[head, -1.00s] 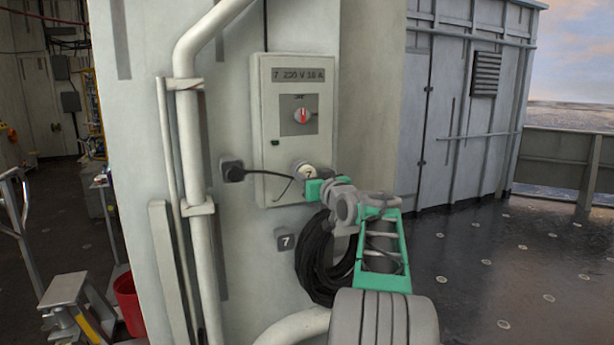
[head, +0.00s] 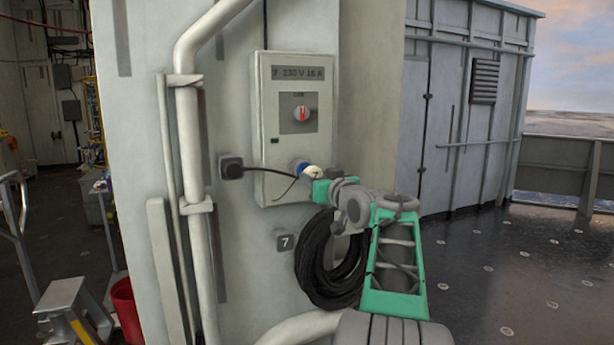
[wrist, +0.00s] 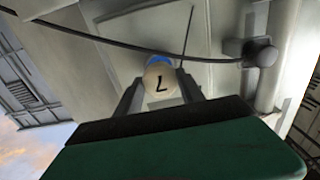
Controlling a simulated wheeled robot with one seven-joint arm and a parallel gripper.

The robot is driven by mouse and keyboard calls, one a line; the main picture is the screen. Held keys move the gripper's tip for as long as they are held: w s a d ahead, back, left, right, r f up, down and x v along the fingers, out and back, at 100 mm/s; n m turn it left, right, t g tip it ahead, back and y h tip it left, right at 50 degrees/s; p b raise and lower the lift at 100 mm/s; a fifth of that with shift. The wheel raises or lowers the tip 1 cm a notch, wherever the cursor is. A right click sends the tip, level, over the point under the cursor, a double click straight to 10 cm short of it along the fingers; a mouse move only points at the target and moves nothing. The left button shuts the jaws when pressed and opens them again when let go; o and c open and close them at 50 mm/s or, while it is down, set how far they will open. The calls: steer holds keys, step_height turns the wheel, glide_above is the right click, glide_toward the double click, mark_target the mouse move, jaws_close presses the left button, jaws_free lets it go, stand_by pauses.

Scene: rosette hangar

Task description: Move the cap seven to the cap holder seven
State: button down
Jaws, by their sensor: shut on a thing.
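The cap seven (wrist: 159,85) is a cream round cap marked 7. It shows upside down in the wrist view between the two fingers of my gripper (wrist: 160,97), which is shut on it. In the head view the cap (head: 310,171) is just in front of a blue socket (head: 298,166) low on the box front. I cannot tell whether cap and socket still touch. The cap holder seven (head: 231,168) appears to be the dark square fitting on the wall left of the box. A thin black cord runs from it to the cap.
The grey box (head: 265,100) reads 230 V 16 A and has a red switch (head: 301,113). A coiled black cable (head: 332,262) hangs below it, beside a 7 plate (head: 285,240). A thick pale pipe (head: 190,140) runs up the wall at left.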

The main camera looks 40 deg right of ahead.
steer(key=shift+b+v, duration=0.5)
steer(key=shift+v, duration=0.3)
